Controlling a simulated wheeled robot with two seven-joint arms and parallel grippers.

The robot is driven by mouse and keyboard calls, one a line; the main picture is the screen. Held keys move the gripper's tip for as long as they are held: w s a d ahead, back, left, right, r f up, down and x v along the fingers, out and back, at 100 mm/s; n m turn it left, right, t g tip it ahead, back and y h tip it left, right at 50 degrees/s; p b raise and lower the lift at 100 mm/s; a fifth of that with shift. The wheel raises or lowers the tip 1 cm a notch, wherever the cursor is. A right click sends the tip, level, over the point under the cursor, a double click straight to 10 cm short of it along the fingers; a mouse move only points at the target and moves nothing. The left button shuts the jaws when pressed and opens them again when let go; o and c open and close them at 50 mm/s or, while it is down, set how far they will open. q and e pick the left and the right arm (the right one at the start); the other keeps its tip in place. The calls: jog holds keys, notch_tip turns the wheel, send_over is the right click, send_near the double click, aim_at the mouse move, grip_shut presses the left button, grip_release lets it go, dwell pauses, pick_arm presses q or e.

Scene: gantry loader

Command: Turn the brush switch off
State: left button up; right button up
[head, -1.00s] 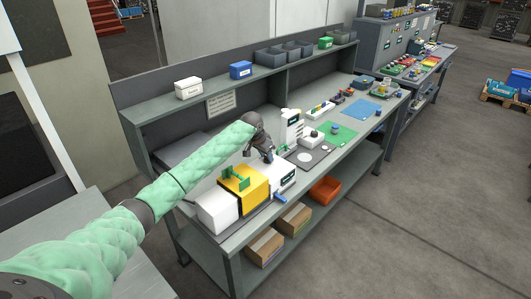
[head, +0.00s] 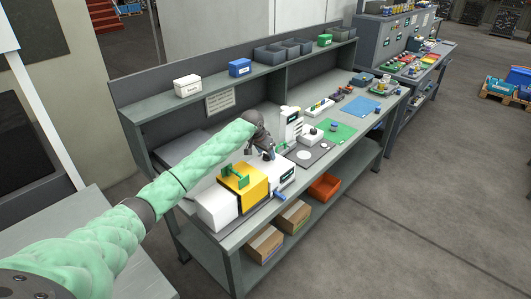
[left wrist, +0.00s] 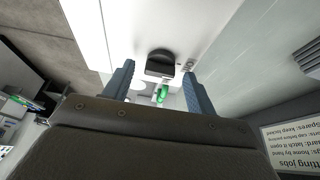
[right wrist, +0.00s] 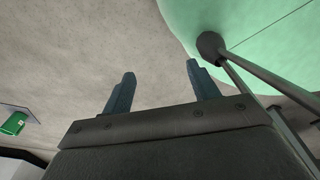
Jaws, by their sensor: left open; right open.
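A white and yellow machine (head: 245,190) with a green part on top stands on the near end of the grey workbench. My left gripper (head: 268,156) is over the white right-hand part of this machine. In the left wrist view my left gripper (left wrist: 159,82) is open, its two blue-grey fingers apart. A dark, rounded switch-like part (left wrist: 160,62) on a white surface shows between and just beyond the fingertips; I cannot tell its setting or whether a finger touches it. My right gripper (right wrist: 157,78) is open and empty in the right wrist view.
A white upright device (head: 292,124) stands just beyond the left gripper. A green mat (head: 343,134) and a blue mat (head: 360,107) lie further along the bench. A shelf with a white box (head: 188,86) and a blue box (head: 240,68) runs behind.

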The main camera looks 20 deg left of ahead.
pick_arm(q)
jog(key=shift+r, duration=0.1)
pick_arm(e)
jog(key=shift+f, duration=0.15)
pick_arm(q)
jog(key=shift+s+a+r+b, duration=0.1)
jog(key=shift+s+r+b, duration=0.15)
jog(key=shift+b, duration=0.2)
jog(key=b+v, duration=0.2)
jog(key=v, duration=0.4)
jog(key=shift+r+b, duration=0.3)
jog(key=shift+r, duration=0.2)
pick_arm(e)
jog(key=w+a+r, duration=0.1)
jog(key=w, duration=0.7)
jog(key=shift+a+r+t, duration=0.3)
jog(key=shift+r, duration=0.1)
jog(key=shift+d, duration=0.1)
